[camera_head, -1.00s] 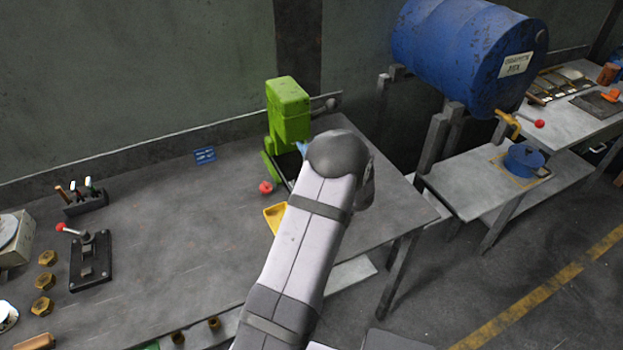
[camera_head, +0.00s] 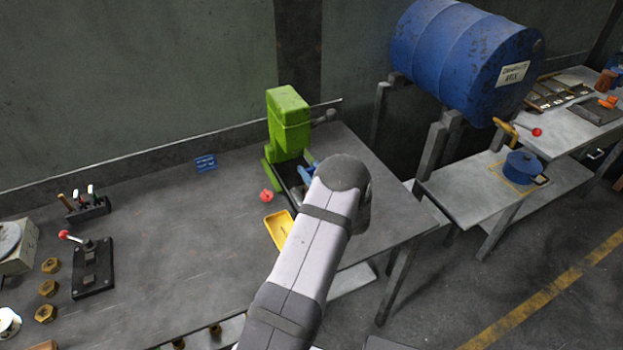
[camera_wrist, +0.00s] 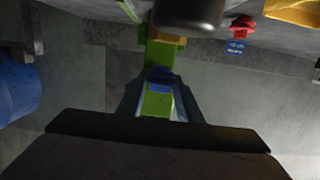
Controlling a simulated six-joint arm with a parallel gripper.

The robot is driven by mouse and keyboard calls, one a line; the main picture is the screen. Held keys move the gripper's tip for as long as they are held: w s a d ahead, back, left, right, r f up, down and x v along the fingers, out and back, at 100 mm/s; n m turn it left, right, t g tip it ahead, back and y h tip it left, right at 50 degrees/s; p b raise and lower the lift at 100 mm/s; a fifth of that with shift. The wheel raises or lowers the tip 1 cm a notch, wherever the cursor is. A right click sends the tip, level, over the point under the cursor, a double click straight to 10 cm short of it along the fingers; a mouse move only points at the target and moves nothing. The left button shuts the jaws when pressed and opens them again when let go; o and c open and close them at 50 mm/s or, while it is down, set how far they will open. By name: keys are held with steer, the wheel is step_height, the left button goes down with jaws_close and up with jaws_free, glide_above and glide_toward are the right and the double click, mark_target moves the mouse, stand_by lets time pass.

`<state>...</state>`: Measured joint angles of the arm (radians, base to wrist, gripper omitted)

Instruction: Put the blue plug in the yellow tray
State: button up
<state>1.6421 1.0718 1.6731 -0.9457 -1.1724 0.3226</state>
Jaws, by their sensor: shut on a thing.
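The yellow tray (camera_head: 279,230) lies on the workbench, just left of my arm, which hides part of its right side. In the wrist view the tray (camera_wrist: 296,10) shows at the top right corner. My gripper (camera_wrist: 159,82) is shut on the blue plug (camera_wrist: 160,74), seen as a small dark blue piece between the fingertips. In the head view my arm hides most of the gripper. Some blue shows at the foot of the green press, beyond the tray; I cannot tell how much of it is plug.
The green press (camera_head: 288,122) stands at the back of the bench. A red knob-like piece (camera_head: 265,196) sits between press and tray. A blue card (camera_head: 205,163) lies near the wall. A lever block (camera_head: 92,268) and brass nuts are at the left. The bench middle is clear.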

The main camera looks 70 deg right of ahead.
steer(key=shift+f+p, duration=0.6)
steer(key=shift+f, duration=1.3)
steer(key=shift+f, duration=0.1)
steer(key=o, duration=1)
steer(key=shift+s+a+f, duration=0.15)
steer(key=shift+s, duration=0.05)
steer(key=b+v, duration=0.2)
steer(key=v, duration=0.1)
steer(key=b+v, duration=0.1)
steer(key=v, duration=0.1)
steer(key=shift+s+a+f+b, duration=0.15)
steer(key=shift+s+a+b, duration=0.1)
steer(key=shift+s+b, duration=0.1)
steer(key=shift+s+a, duration=0.3)
steer(key=shift+a, duration=0.05)
steer(key=shift+c, duration=0.6)
